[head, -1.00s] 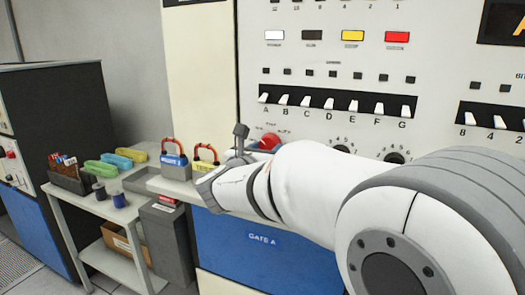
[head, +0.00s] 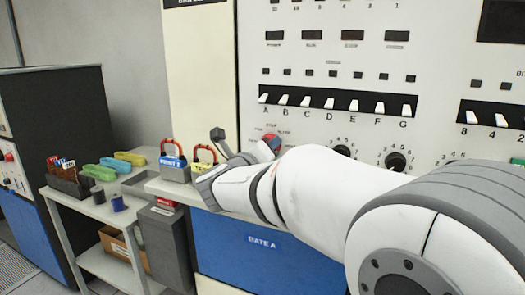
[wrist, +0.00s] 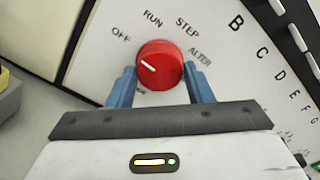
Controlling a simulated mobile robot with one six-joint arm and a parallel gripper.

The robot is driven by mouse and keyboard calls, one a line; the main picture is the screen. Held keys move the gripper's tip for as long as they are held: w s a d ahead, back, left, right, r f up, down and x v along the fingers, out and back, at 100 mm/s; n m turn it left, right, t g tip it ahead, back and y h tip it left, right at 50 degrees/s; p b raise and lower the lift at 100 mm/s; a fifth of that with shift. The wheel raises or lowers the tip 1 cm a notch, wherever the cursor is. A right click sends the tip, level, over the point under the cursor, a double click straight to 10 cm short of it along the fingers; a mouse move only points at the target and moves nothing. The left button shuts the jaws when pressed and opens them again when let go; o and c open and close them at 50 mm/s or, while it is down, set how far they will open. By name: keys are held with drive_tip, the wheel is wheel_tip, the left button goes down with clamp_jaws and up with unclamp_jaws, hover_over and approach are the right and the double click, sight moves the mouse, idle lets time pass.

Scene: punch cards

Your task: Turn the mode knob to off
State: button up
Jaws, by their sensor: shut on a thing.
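In the head view a bit of the red knob (head: 272,139) shows beyond my wrist, and my fingers there are mostly hidden.
The panel lights (head: 312,35) are dark. A row of white lettered switches (head: 330,103) lies close above the knob. Padlock-like blocks with red shackles (head: 175,168) stand at the left on a ledge, beside a side table (head: 98,208) with several small items.

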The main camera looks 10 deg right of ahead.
drive_tip(key=shift+r+n, duration=0.2)
drive_tip(key=shift+n, duration=0.2)
drive_tip(key=o, duration=1)
drive_tip(key=shift+w+f, duration=0.1)
drive_tip(key=shift+f, duration=0.05)
drive_tip(key=v, duration=0.7)
drive_tip(key=shift+s+a, duration=0.2)
drive_tip(key=shift+s, duration=0.15)
